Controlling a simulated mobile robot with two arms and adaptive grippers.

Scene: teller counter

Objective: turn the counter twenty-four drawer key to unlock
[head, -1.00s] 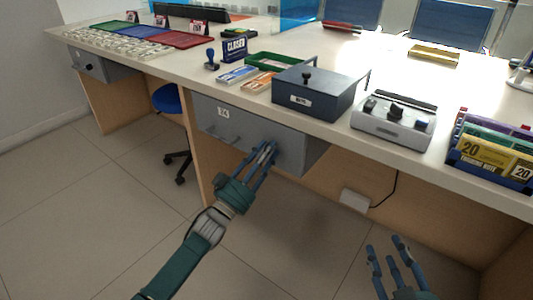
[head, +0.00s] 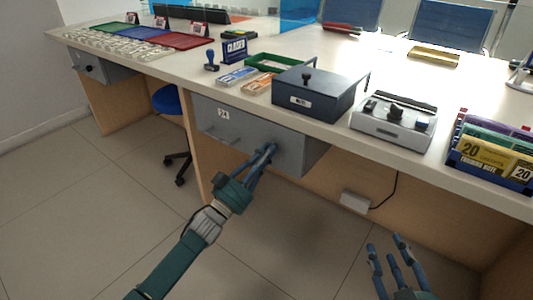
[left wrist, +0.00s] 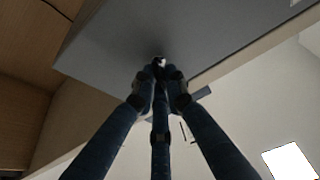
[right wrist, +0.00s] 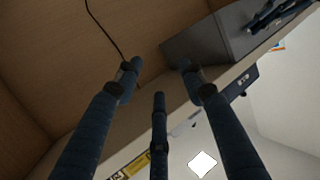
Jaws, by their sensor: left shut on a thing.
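The grey drawer (head: 245,128) with a 24 label hangs under the counter and looks closed. It has a bar handle (head: 222,138) on its left half. My left gripper (head: 270,149) is at the right part of the drawer front. In the left wrist view its fingertips (left wrist: 160,73) are closed together on a small, bright metal piece, the key (left wrist: 160,62), against the drawer front (left wrist: 180,35). The fingers hide most of the key, so its turn angle cannot be told. My right gripper (head: 388,248) is open and empty, low in front of the counter at the right.
On the counter above stand a dark cash box (head: 313,92), a grey device (head: 393,120) and a rack of banknote packs (head: 490,150). A blue stool (head: 168,99) stands under the counter at left. The floor before the drawer is clear.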

